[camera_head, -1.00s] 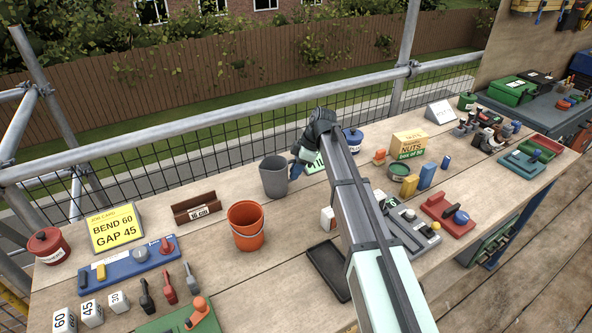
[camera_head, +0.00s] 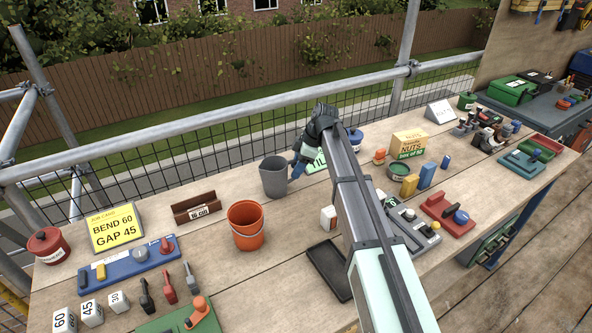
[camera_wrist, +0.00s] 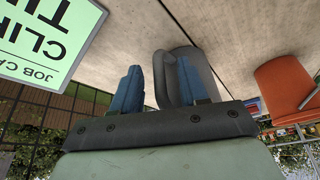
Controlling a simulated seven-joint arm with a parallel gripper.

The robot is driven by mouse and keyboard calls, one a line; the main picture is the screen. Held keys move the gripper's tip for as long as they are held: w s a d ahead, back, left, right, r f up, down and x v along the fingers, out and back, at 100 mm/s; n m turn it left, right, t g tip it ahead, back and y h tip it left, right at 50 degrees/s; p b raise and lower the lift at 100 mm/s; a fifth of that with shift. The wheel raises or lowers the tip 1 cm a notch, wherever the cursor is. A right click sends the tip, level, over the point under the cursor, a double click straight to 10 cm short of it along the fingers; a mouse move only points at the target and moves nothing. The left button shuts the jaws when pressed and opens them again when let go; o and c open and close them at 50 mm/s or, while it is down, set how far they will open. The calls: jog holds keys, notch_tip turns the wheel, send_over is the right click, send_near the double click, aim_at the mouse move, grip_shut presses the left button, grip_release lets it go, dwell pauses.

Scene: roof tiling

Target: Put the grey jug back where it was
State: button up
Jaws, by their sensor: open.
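The grey jug (camera_head: 273,178) stands upright on the wooden bench, left of my arm and behind the orange bucket. My gripper (camera_head: 297,168) is low beside the jug's right side, partly hidden by my own arm. In the wrist view the blue fingers of my gripper (camera_wrist: 158,78) are apart. The grey jug (camera_wrist: 201,70) is close behind the right finger, and its handle shows near that finger. I cannot tell whether the fingers touch it.
The orange bucket (camera_head: 245,226) stands in front of the jug. A brown tray (camera_head: 196,208) lies to its left. A green card (camera_head: 316,162) is just right of my gripper; it also shows in the wrist view (camera_wrist: 45,38). A black tray (camera_head: 330,270) lies nearer. Bare bench surrounds the jug's left.

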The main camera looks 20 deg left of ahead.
jog(key=v, duration=1)
jog(key=shift+d+r, duration=0.2)
jog(key=shift+r, duration=0.15)
